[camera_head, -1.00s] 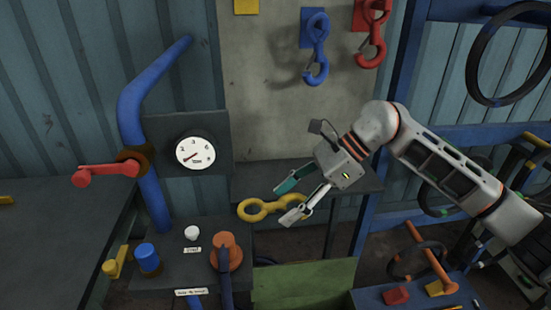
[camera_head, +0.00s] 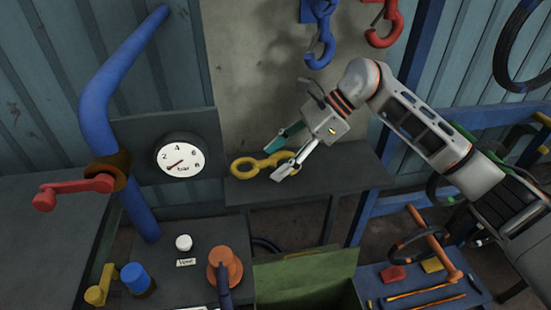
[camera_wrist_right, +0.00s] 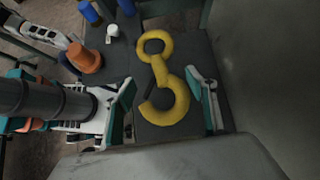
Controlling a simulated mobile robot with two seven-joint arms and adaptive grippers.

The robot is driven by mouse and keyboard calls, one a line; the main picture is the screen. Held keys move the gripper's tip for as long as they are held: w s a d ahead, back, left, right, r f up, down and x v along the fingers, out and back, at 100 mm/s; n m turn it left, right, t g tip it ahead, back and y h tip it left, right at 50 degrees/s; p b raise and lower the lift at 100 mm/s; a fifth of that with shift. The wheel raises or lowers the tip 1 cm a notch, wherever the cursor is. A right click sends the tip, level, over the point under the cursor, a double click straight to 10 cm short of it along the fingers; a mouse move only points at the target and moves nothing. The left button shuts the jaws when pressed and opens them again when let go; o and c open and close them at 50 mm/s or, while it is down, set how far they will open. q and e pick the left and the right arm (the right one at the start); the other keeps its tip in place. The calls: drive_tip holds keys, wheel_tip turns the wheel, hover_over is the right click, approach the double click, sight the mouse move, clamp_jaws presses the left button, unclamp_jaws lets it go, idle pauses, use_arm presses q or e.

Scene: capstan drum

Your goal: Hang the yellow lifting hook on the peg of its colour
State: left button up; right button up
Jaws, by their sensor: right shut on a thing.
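The yellow lifting hook (camera_head: 247,168) shows in front of the grey shelf on the back wall, its ring and curved hook lying sideways in the head view. My right gripper (camera_head: 286,153) is shut on its right-hand end. In the right wrist view the hook (camera_wrist_right: 158,68) lies between the two fingers of the right gripper (camera_wrist_right: 163,105), with its open curve nearest the camera. I cannot tell the gap between hook and shelf. The yellow peg is outside the current views.
A blue hook (camera_head: 326,40) and a red hook (camera_head: 392,25) hang on the wall board. The grey shelf (camera_head: 345,172) lies below. A pressure gauge (camera_head: 181,158), blue pipe (camera_head: 105,90) and red crank (camera_head: 70,188) stand left. A green bin (camera_head: 300,272) is in front.

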sight(277, 167)
drive_tip(key=f, duration=0.1)
drive_tip(key=w+f+b, duration=0.1)
drive_tip(key=f, duration=0.1)
drive_tip(key=shift+w+a+f+b, duration=0.2)
drive_tip(key=shift+w+a+b, duration=0.05)
drive_tip(key=shift+w+b, duration=0.05)
drive_tip(key=shift+s, duration=0.4)
drive_tip(key=shift+s+d+r, duration=0.1)
drive_tip(key=shift+s+r, duration=0.15)
drive_tip(key=shift+w, duration=0.1)
drive_tip(key=shift+w+f, duration=0.15)
drive_tip(key=shift+f, duration=0.05)
use_arm(q)
drive_tip(key=shift+w+a+f, duration=0.15)
drive_tip(key=shift+f, duration=0.35)
drive_tip(key=shift+w+a+f, duration=0.15)
drive_tip(key=shift+f, duration=0.3)
use_arm(e)
drive_tip(key=shift+f, duration=0.15)
drive_tip(key=o, duration=1.5)
drive_tip(key=shift+o, duration=0.8)
use_arm(q)
drive_tip(key=shift+w+r, duration=0.1)
drive_tip(key=shift+r, duration=0.1)
